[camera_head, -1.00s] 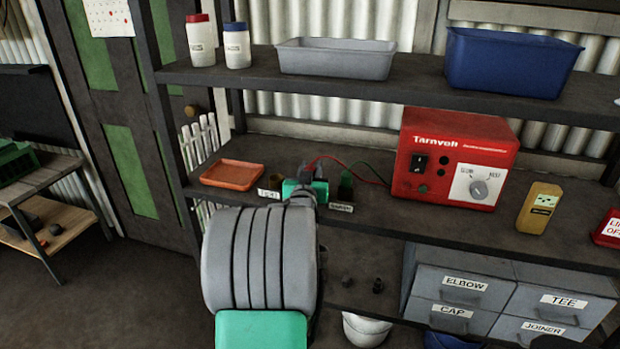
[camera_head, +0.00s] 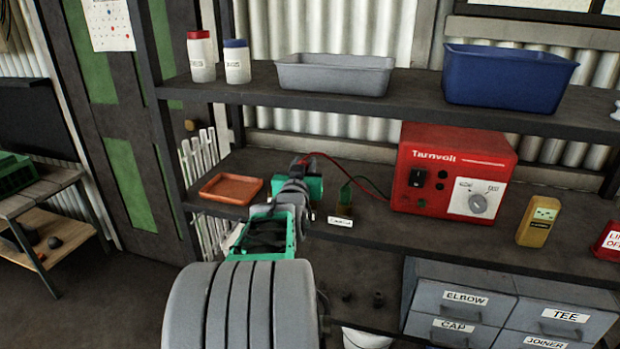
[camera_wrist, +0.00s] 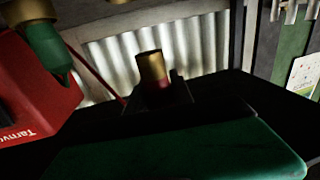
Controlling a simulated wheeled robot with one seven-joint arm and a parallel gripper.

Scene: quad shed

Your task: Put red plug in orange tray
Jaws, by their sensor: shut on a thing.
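The red plug (camera_wrist: 155,81), with a brass-coloured end, is between the jaws of my gripper (camera_wrist: 152,92) in the wrist view, which is turned upside down. My gripper is shut on it, and its red part is mostly hidden by the jaws. In the head view my gripper (camera_head: 303,165) is over the middle shelf, just right of the orange tray (camera_head: 219,197). The plug itself is hard to make out there. A red lead runs to it from the red Tarnvoll box (camera_head: 410,160). The tray is shallow and looks empty.
A green plug (camera_head: 346,193) stands right of my gripper, behind a small white label (camera_head: 340,221); it also shows in the wrist view (camera_wrist: 51,52). A yellow meter (camera_head: 538,222) stands farther right. The upper shelf (camera_head: 420,98) overhangs this space. A shelf post (camera_head: 165,130) stands left of the tray.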

